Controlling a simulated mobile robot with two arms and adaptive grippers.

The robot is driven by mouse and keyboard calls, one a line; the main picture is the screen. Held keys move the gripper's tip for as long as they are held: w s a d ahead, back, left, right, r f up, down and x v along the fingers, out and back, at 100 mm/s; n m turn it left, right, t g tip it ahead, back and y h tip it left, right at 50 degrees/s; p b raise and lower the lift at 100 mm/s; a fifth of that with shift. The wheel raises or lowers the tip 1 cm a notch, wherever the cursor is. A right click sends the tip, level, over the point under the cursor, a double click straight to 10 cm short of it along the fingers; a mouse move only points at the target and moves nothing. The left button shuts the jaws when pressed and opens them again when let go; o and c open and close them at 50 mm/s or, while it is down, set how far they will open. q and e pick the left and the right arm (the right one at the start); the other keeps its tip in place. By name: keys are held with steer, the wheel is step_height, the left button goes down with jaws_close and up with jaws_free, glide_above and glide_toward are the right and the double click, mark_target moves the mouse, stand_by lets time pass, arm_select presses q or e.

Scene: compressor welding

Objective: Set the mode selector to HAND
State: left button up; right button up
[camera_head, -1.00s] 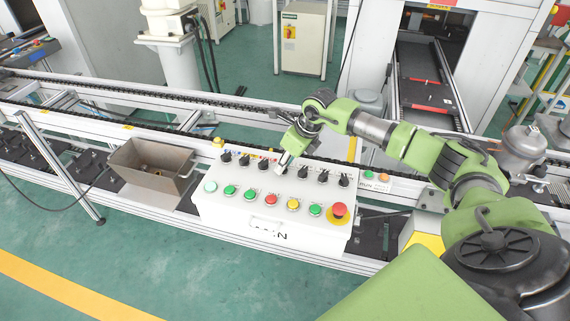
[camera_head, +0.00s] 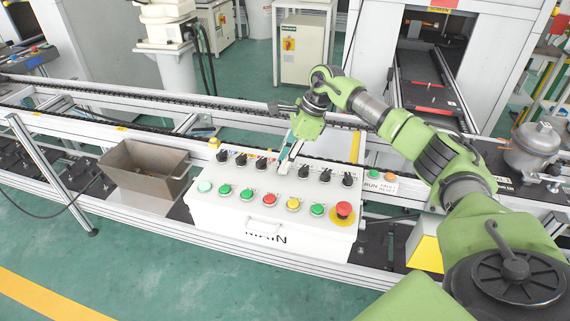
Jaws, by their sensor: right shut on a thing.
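The white control box (camera_head: 325,222) marked MAIN stands in front of the conveyor. Its back row holds several black selector knobs, among them knobs to the left (camera_head: 241,159) and to the right (camera_head: 325,175) of my gripper. The knob labels are too small to read, so I cannot tell which one is the mode selector. My right gripper (camera_head: 285,167) reaches down to the back row and is shut on a knob there, which its fingers mostly hide. The knob's setting cannot be read. My left gripper is not in view.
The front row has several coloured push buttons and a red emergency stop (camera_head: 343,209) on a yellow ring. A brown metal bin (camera_head: 130,178) stands to the left. A small RUN button box (camera_head: 381,183) is at the right. A silver compressor (camera_head: 532,148) is further right.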

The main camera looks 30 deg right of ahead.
steer(key=shift+n, duration=0.4)
steer(key=shift+w, duration=0.1)
steer(key=o, duration=1.1)
steer(key=shift+d, duration=0.1)
steer(key=v, duration=1.2)
steer(key=shift+f, duration=0.1)
